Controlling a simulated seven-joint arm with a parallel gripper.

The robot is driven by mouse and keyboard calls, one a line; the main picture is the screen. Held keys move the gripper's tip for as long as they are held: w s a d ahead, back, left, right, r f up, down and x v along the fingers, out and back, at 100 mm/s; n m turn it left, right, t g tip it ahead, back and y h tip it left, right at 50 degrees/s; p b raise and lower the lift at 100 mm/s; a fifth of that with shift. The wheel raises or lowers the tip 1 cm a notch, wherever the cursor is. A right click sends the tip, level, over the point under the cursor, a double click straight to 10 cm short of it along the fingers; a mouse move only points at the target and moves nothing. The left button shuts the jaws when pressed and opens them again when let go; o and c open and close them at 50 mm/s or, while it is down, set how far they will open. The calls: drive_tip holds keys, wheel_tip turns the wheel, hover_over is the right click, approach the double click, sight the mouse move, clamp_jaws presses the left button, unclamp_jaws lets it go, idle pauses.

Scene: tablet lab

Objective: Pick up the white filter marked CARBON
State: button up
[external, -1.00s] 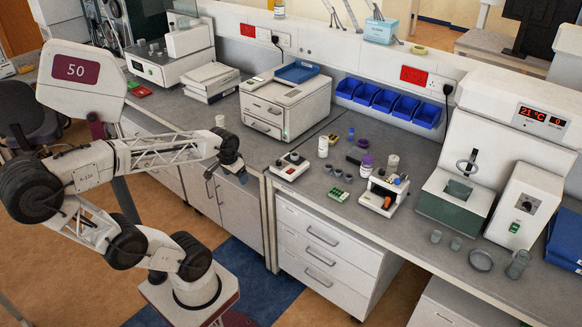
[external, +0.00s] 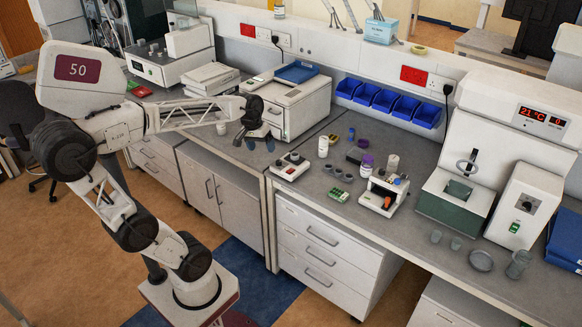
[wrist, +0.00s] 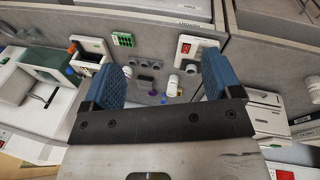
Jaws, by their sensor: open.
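My gripper (external: 260,143) is open and empty above the bench's left section, in front of the white printer-like box. Its blue fingers frame the wrist view (wrist: 150,62). Several small white cylinders could be the filter, but no CARBON marking is readable. One (external: 323,147) stands behind the red-button device, to my gripper's right; it seems to show between the fingers in the wrist view (wrist: 173,85). Another (external: 220,129) stands left of my gripper, and one more (external: 392,163) stands behind the small white instrument. My gripper touches none of them.
A red-button device (external: 290,166), grey cups (external: 338,173), a green block (external: 339,195), a purple-topped jar (external: 366,164) and a small white instrument (external: 384,192) crowd the middle bench. The white printer-like box (external: 300,105) stands behind my gripper. Blue bins (external: 388,101) line the back.

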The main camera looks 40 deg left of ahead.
drive_tip(key=w+d+r+n+g+h, duration=0.1)
drive_tip(key=w+d+n+h, duration=0.35)
drive_tip(key=w, duration=0.95)
drive_tip(key=w+d+n+g+h, duration=0.1)
drive_tip(key=w+d+n, duration=0.1)
drive_tip(key=w+d, duration=0.95)
drive_tip(key=w+d+r+n+g+h, duration=0.1)
drive_tip(key=w+d+n+h, duration=0.15)
drive_tip(key=w, duration=1.45)
drive_tip(key=w+d+f+n+h, duration=0.1)
drive_tip(key=w+d+f, duration=0.15)
drive_tip(key=w, duration=0.25)
drive_tip(key=w+d+f+n+g+h, duration=0.1)
drive_tip(key=w+d+f+n, duration=0.15)
drive_tip(key=w, duration=0.25)
drive_tip(key=w+d+f+n+h, duration=0.1)
drive_tip(key=w+d+f, duration=0.15)
drive_tip(key=w, duration=0.35)
approach(390, 162)
drive_tip(key=w+f, duration=0.1)
drive_tip(key=w+d+f, duration=0.1)
drive_tip(key=shift+w+d+f, duration=0.2)
drive_tip(key=shift+w+f, duration=0.1)
drive_tip(key=shift+f, duration=0.1)
drive_tip(key=shift+x, duration=1.3)
drive_tip(key=shift+s+x, duration=0.15)
drive_tip(key=shift+x, duration=1.15)
drive_tip(key=shift+s+x, duration=0.1)
drive_tip(key=shift+x, duration=1.25)
